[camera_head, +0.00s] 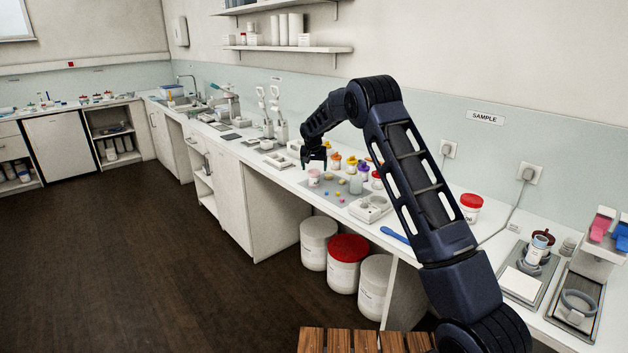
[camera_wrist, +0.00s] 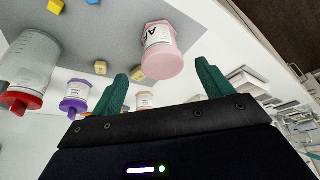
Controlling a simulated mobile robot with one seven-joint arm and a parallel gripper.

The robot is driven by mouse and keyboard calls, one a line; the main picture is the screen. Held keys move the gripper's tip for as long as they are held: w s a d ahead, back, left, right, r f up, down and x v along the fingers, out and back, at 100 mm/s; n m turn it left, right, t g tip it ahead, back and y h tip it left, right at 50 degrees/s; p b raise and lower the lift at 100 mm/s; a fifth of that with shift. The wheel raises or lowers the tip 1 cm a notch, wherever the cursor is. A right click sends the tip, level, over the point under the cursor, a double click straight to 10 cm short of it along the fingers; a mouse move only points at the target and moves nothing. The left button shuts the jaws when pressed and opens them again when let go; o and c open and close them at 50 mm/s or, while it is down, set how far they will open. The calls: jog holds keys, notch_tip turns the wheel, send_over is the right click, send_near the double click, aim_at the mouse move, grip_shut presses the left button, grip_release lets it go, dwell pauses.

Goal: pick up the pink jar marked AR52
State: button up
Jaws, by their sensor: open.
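A pink jar (camera_head: 314,179) with a white label stands on the grey mat on the counter. In the wrist view the pink jar (camera_wrist: 160,52) is just beyond my fingertips, roughly between them. My gripper (camera_head: 313,163) is right above the jar in the head view. In the wrist view my gripper (camera_wrist: 162,72) has its two green fingers wide apart, with nothing held between them.
A red-lidded clear jar (camera_wrist: 30,68) and a purple-lidded jar (camera_wrist: 77,92) stand to the left in the wrist view. Small yellow blocks (camera_wrist: 100,67) lie on the grey mat (camera_wrist: 115,30). A white tray (camera_head: 371,209) sits to the right of the mat.

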aim_at(314, 171)
jog(key=shift+a+x, duration=0.2)
jog(key=shift+x, duration=3)
jog(key=shift+w+r, duration=0.1)
jog(key=shift+w, duration=0.05)
jog(key=c, duration=1.1)
